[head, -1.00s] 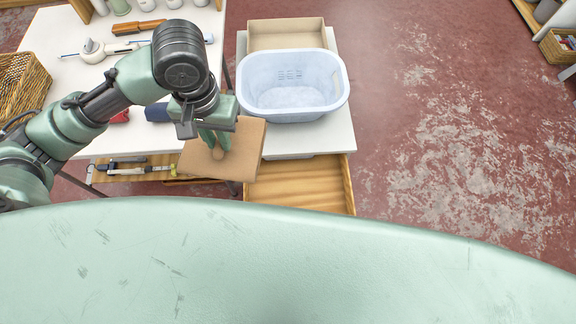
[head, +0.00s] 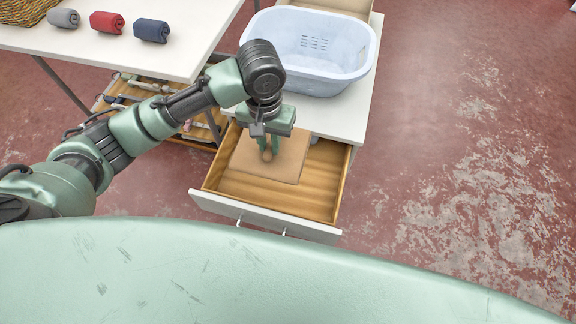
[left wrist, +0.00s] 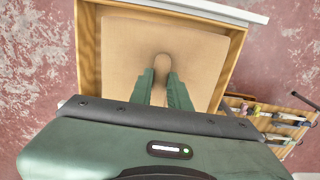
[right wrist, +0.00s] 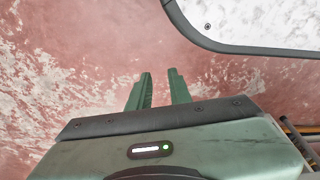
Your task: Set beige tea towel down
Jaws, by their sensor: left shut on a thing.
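The beige tea towel (head: 285,169) is a flat, folded square with a small rounded bump near its middle. It is in or just over the open wooden drawer (head: 320,197), within its walls. I cannot tell whether its whole underside touches the drawer floor. My left gripper (head: 267,154) points down and is shut on the bump; in the left wrist view the fingers (left wrist: 162,74) flank it, with the towel (left wrist: 125,48) spread around. My right gripper (right wrist: 159,77) shows only in the right wrist view, fingers apart and empty above the red floor.
A pale blue laundry basket (head: 335,70) stands on the white cabinet top (head: 345,118) behind the drawer. The white table (head: 185,55) at left holds grey (head: 63,18), red (head: 107,23) and blue (head: 151,31) rolls. A shelf with tools (head: 140,88) is below it. The floor at right is clear.

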